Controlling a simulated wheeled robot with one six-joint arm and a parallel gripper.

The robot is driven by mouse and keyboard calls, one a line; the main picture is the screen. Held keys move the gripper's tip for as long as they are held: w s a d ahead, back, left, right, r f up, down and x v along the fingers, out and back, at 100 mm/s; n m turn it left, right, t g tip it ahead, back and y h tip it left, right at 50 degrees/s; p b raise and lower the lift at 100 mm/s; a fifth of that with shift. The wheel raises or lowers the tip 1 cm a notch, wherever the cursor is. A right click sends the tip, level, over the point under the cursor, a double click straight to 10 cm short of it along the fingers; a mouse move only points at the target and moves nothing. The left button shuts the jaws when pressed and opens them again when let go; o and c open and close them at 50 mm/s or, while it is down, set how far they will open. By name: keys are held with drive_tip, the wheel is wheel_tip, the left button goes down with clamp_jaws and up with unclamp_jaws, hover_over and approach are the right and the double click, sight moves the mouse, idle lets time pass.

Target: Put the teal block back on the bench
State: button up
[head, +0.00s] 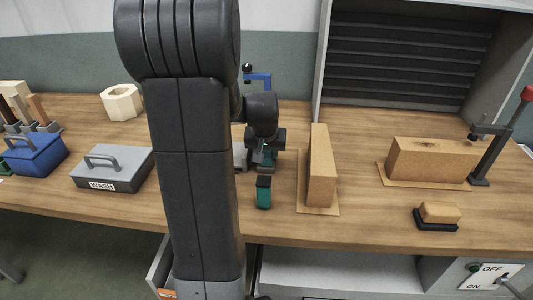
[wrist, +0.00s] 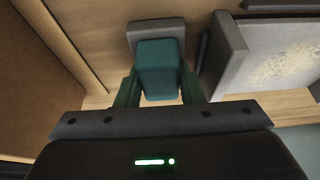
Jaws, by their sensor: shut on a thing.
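My gripper (head: 267,160) is shut on the teal block (wrist: 158,70), which shows between the two dark green fingers in the wrist view. In the head view only a small teal patch shows below my wrist, partly hidden by the gripper. I cannot tell whether the held block touches the bench (head: 370,225). A green block with a dark top (head: 263,192) stands on the bench just in front of my gripper, apart from it. A grey piece (wrist: 155,30) shows just beyond the held block in the wrist view.
A tall brown brick (head: 321,170) on a thin board stands close right of my gripper. A grey-framed speckled slab (wrist: 270,65) lies at the other side. A WASH box (head: 112,168) stands left.

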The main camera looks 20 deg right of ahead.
drive_tip(key=shift+f, duration=0.2)
drive_tip(key=o, duration=1)
drive_tip(key=shift+c, duration=0.2)
drive_tip(key=shift+r, duration=0.1)
drive_tip(key=shift+r, duration=0.4)
drive_tip(key=v, duration=1.1)
drive_tip(key=shift+s+r+p, duration=0.2)
drive_tip(key=shift+s+p, duration=0.05)
drive_tip(key=shift+p, duration=0.15)
